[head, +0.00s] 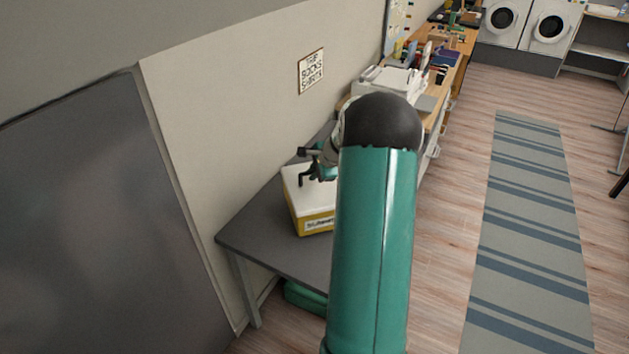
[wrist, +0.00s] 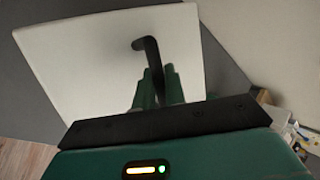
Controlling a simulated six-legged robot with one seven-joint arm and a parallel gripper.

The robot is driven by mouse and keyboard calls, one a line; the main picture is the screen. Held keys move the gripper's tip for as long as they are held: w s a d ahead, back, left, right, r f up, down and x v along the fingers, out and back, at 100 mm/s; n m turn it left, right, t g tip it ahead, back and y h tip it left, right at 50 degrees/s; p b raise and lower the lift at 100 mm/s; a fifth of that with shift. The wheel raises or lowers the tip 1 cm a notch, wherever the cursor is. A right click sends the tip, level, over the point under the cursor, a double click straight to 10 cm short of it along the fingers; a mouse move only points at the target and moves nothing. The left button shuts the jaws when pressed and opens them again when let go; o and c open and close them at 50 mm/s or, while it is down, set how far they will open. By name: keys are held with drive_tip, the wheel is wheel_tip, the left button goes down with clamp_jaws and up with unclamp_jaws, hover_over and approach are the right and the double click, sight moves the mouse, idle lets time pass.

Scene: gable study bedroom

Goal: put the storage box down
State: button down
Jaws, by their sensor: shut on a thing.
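My gripper (wrist: 160,88) is shut on this handle, above the lid. In the head view my gripper (head: 312,172) shows at the lid, and my green arm hides the box's right part.
Bare tabletop shows in front of and left of the box. Behind it stand a white printer-like machine (head: 392,80) and a wooden desk (head: 462,45) with clutter. A green item (head: 303,297) lies under the table. A striped rug (head: 530,220) lies on the floor to the right.

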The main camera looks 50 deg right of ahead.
drive_tip(key=shift+w+d+f, duration=0.15)
drive_tip(key=shift+f, duration=0.05)
drive_tip(key=shift+d+f, duration=0.15)
drive_tip(key=shift+f, duration=1.6)
drive_tip(key=c, duration=1.5)
unclamp_jaws()
drive_tip(key=shift+o, duration=0.2)
